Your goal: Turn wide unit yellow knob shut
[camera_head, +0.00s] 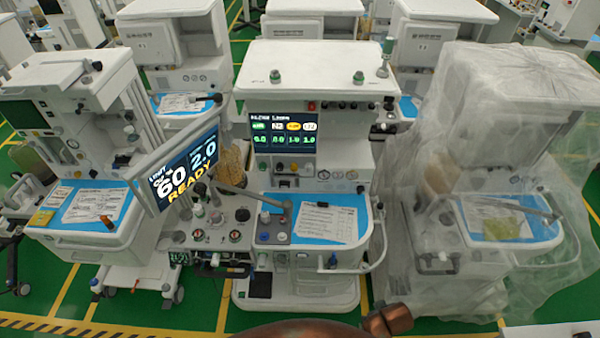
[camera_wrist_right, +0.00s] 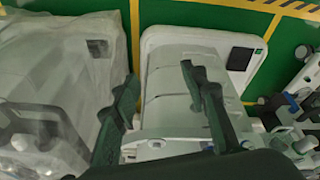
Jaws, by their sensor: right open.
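The wide white unit (camera_head: 325,95) stands in the middle of the head view, with a lit screen (camera_head: 285,135) and a blue work mat (camera_head: 325,220). Small knobs (camera_head: 273,237) sit at the left of its worktop, some blue and dark. I cannot make out a yellow knob for certain. My right gripper (camera_wrist_right: 158,75) shows in the right wrist view, open and empty. Its two dark fingers are spread above a white base (camera_wrist_right: 170,50) with a black patch. My left gripper is not in view.
A unit under clear plastic sheeting (camera_head: 500,150) stands to the right; plastic also shows at the left of the right wrist view (camera_wrist_right: 60,60). A tilted monitor (camera_head: 180,170) and another white cart (camera_head: 85,150) stand to the left. Green floor (camera_head: 205,300) shows in front.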

